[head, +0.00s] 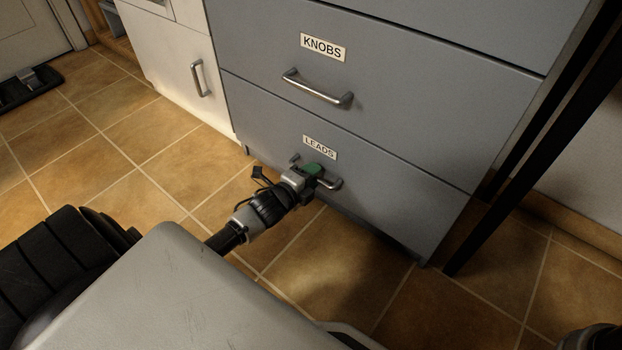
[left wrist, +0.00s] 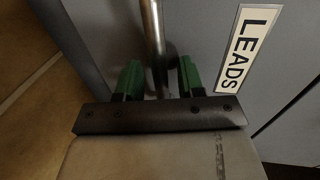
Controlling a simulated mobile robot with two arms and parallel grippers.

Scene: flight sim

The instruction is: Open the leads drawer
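The leads drawer (head: 400,208) is the lower grey drawer front, and it looks closed, flush with the front above. Its LEADS label (head: 320,147) also shows in the left wrist view (left wrist: 247,48). Below the label is a metal bar handle (head: 334,184), partly hidden by my gripper. My left gripper (head: 314,172) is at this handle. In the left wrist view, its green fingers (left wrist: 160,80) stand on either side of the handle bar (left wrist: 152,30), with visible gaps, so it is open around the bar. My right gripper is not in view.
The KNOBS drawer (head: 400,95) with its own bar handle (head: 318,90) is above and looks closed. A white cabinet (head: 165,60) stands to the left. A dark post (head: 535,150) stands at the right. The tiled floor (head: 110,150) before the cabinets is clear.

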